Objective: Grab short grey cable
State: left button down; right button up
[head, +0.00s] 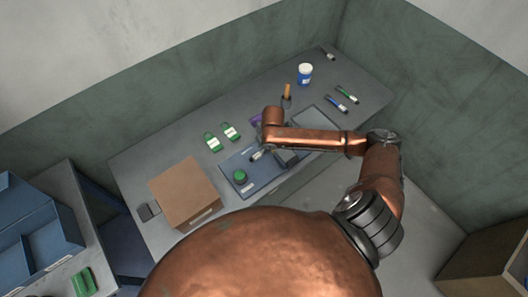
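No short grey cable can be told for sure in the head view. My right arm reaches in from the right over the table, and its wrist is bent downward above the blue mat. My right gripper (258,151) is at the mat's upper part, small and partly hidden by my own arm. A small pale and dark piece shows at its tip; I cannot tell whether it is a finger or a held thing. A dark block (287,158) lies on the mat right of the gripper, partly under the arm. My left gripper is out of view.
On the grey table (130,171) are a cardboard box (185,190), two green-labelled bottles (213,142), a green round piece (240,176) on the blue mat (262,186), a blue-white jar (305,74) and markers (336,104). Blue bins (45,245) stand at left.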

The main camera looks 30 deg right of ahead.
jog(key=f, duration=0.2)
jog(key=w+f, duration=0.1)
jog(key=f, duration=0.1)
jog(key=d+f, duration=0.1)
jog(key=f, duration=0.1)
jog(key=shift+w, duration=0.2)
grip_shut()
